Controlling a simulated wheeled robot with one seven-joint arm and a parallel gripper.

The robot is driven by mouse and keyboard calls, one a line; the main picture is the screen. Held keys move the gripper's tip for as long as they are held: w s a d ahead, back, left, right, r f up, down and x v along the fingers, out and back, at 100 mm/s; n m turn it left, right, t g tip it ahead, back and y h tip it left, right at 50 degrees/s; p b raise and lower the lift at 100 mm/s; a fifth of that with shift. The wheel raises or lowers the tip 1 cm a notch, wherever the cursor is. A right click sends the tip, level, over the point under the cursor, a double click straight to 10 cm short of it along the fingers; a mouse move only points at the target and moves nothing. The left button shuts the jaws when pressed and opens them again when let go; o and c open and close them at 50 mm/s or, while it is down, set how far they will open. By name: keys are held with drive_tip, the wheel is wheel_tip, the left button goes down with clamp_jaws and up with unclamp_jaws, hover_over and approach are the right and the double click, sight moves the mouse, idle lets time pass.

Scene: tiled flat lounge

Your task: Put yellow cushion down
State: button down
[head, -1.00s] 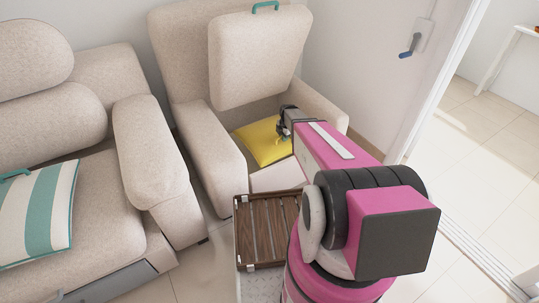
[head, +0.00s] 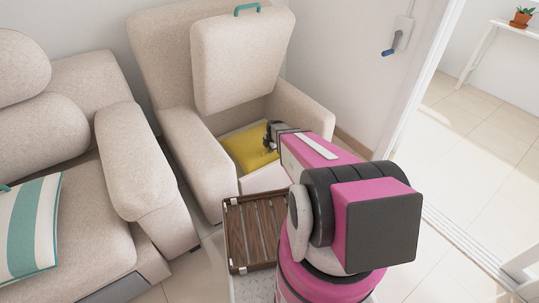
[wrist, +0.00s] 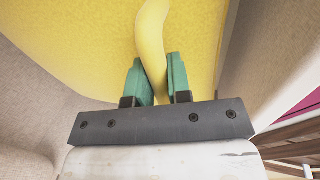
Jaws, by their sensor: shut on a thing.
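The yellow cushion (head: 243,150) is inside the seat space of the beige armchair (head: 192,155), between its two armrests. My gripper (head: 270,136) is at the cushion's right side in the head view. In the wrist view my gripper's teal fingers (wrist: 154,72) are shut on a raised yellow strip of the cushion (wrist: 90,40). The cushion's face fills the upper part of that view. A beige padded panel (head: 240,65) with a teal handle stands upright above the seat space. The cushion's underside is hidden, so I cannot tell whether it rests on anything.
A slatted brown wooden tray (head: 227,240) is in front of the armchair. A beige sofa (head: 80,215) with a teal-striped cushion (head: 32,225) stands at the left. A wall and door frame are at the right, with open tiled floor (head: 480,150) beyond.

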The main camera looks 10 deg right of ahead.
drive_tip(key=x, duration=0.4)
drive_tip(key=shift+s+d+f, duration=0.15)
drive_tip(key=shift+s, duration=0.25)
drive_tip(key=c, duration=1.1)
unclamp_jaws()
drive_tip(key=shift+o, duration=0.2)
drive_tip(key=a+v, duration=0.1)
drive_tip(key=v, duration=1.1)
drive_tip(key=s+a+r+m+g+h, duration=0.1)
drive_tip(key=s+a+r+m+g, duration=0.1)
drive_tip(key=s+r+m, duration=1.7)
drive_tip(key=s+a+m, duration=0.1)
drive_tip(key=s+m, duration=0.1)
drive_tip(key=m, duration=0.1)
drive_tip(key=shift+f, duration=0.1)
